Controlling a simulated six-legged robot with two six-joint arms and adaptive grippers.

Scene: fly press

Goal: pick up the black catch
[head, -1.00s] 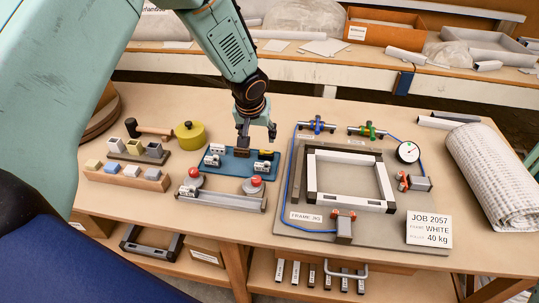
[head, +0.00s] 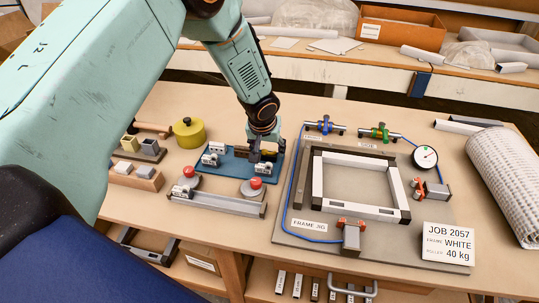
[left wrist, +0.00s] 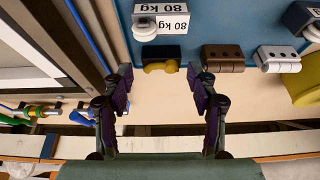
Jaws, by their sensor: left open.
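The black catch (left wrist: 152,52), a small dark block with a yellow part, lies on the blue tray (left wrist: 185,25) near its edge in the left wrist view. My left gripper (left wrist: 160,80) is open, with its two dark finger pads apart on either side of the catch's line. In the head view my left gripper (head: 263,152) is over the right part of the blue tray (head: 238,177) and hides much of what lies there. My right gripper is in neither view.
A brown hinge-like piece (left wrist: 222,57) and a white one (left wrist: 278,58) lie beside the catch. Parts labelled 80 kg (left wrist: 160,20) share the tray. A grey rail with red knobs (head: 218,201) stands in front; the frame jig (head: 300,222) is to the right.

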